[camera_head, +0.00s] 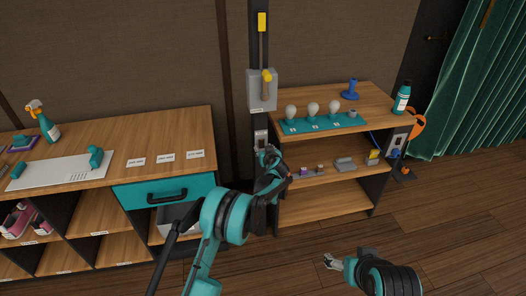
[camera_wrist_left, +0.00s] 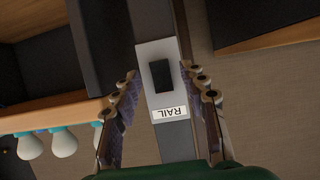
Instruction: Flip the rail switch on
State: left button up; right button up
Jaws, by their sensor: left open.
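The rail switch (camera_wrist_left: 162,76) is a dark rocker on a light grey plate labelled RAIL, mounted on the dark vertical post. In the head view its plate (camera_head: 260,138) shows just above my left gripper (camera_head: 268,156). In the left wrist view my left gripper (camera_wrist_left: 163,82) is open and empty, with one finger on each side of the plate. The fingers appear apart from the rocker; their exact distance from it I cannot tell. My right gripper (camera_head: 333,262) is low over the floor at the lower right, too small to read.
A grey box (camera_head: 262,90) with a yellow-handled lever sits higher on the post. A right-hand shelf (camera_head: 372,100) holds a teal bulb tray (camera_head: 322,124), a blue item and a bottle. A left-hand cabinet (camera_head: 130,140) has a teal drawer (camera_head: 165,190).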

pick_arm(q)
jog(key=shift+x, duration=0.85)
jog(key=shift+r, duration=0.1)
grip_shut()
jog(key=shift+f+t+y, duration=0.25)
jog(key=shift+t, duration=0.55)
jog(key=shift+f+t+y, duration=0.2)
jog(key=shift+t+y, duration=0.05)
jog(key=shift+t, duration=0.55)
